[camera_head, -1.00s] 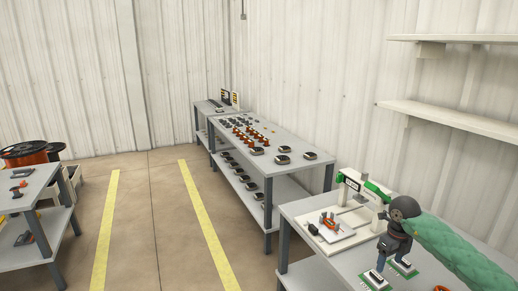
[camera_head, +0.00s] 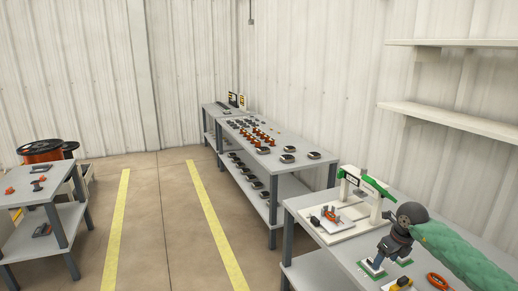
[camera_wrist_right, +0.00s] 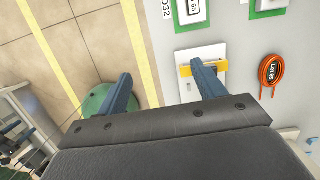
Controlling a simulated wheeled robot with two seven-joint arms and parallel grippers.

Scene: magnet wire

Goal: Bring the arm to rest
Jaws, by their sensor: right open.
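My right arm (camera_head: 465,252) in its green sleeve reaches in from the lower right over the near grey workbench. My right gripper (camera_head: 378,258) points down above the bench, close to its front edge. In the right wrist view the right gripper (camera_wrist_right: 160,88) is open, with its blue fingers wide apart and nothing between them. One finger overlaps a white plate with a yellow piece (camera_wrist_right: 186,71) in the picture; the other shows over the floor. I cannot tell whether the fingers touch anything. My left gripper is out of view.
A white fixture with green parts (camera_head: 362,187) stands behind the gripper. Green-edged boards (camera_head: 372,270) and an orange coil (camera_wrist_right: 272,72) lie close by. Shelves (camera_head: 450,116) hang on the right wall. The floor between the yellow lines (camera_head: 165,220) is clear.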

